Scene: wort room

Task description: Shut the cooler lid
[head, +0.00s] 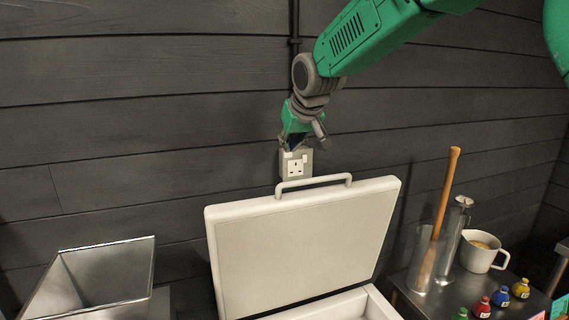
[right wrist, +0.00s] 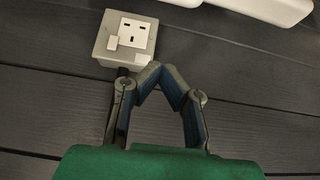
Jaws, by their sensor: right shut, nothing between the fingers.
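The cooler (head: 378,301) is at the bottom of the head view, its white lid (head: 300,250) standing open and tilted up. A grey handle (head: 314,181) runs along the lid's top edge. My right gripper (head: 292,146) is above the handle, a little left of its middle, in front of the wall and apart from the lid. In the right wrist view its fingertips (right wrist: 163,73) meet with nothing between them. A white part of the lid (right wrist: 285,10) shows at the top right there. My left gripper is not in view.
A wall socket (head: 297,165) is just below my right gripper; it also shows in the right wrist view (right wrist: 127,38). A metal bin (head: 100,280) stands left. A glass cylinder with a wooden stick (head: 437,215), a mug (head: 482,251) and several small coloured bottles (head: 501,296) stand right.

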